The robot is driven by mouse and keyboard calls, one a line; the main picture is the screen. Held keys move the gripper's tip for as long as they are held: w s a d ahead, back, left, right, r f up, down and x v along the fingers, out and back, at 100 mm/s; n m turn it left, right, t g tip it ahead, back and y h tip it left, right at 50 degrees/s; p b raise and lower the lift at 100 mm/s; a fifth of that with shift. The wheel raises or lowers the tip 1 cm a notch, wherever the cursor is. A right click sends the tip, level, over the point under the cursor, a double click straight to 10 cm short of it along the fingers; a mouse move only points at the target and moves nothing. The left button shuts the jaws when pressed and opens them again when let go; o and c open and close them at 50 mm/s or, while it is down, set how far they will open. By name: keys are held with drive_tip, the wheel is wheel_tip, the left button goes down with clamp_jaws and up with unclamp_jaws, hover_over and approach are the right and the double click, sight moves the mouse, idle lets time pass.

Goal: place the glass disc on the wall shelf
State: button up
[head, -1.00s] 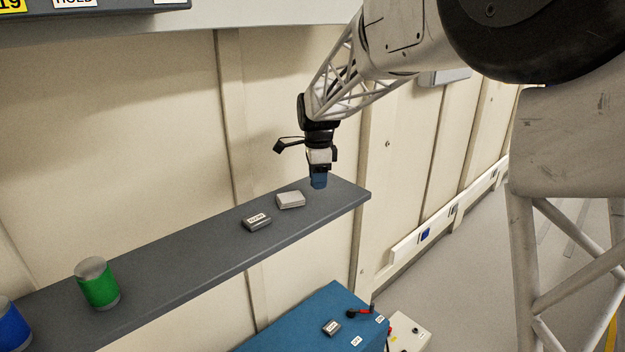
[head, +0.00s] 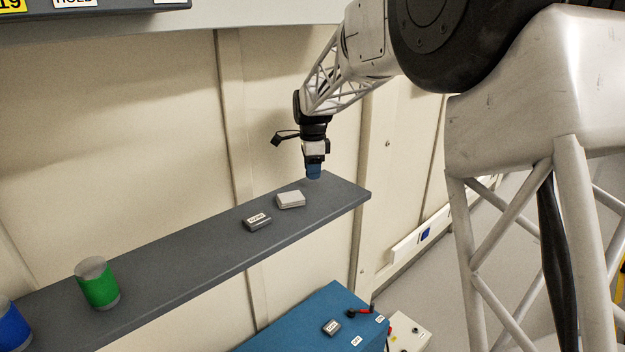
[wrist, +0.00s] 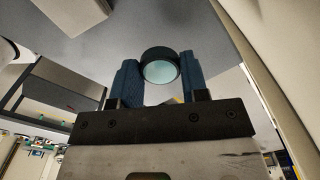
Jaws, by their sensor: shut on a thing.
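My gripper (head: 314,175) hangs pointing down over the right end of the grey wall shelf (head: 190,254), close to the wall. Its blue fingers are shut on the glass disc (wrist: 160,72), a pale teal round glass with a dark rim, held between the fingertips in the wrist view. The disc cannot be made out in the head view. The gap between the fingertips and the shelf is too small to judge there.
A light grey box (head: 290,200) and a dark labelled box (head: 257,222) lie on the shelf left of my gripper. A green can (head: 97,285) and a blue can (head: 12,326) stand at the left. A blue cabinet (head: 300,325) stands below. The shelf's right end is clear.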

sight(313, 187)
drive_tip(key=shift+f, duration=1.75)
drive_tip(key=shift+f, duration=0.1)
drive_tip(key=o, duration=0.9)
wheel_tip(313, 187, up, 12)
drive_tip(key=shift+r, duration=0.1)
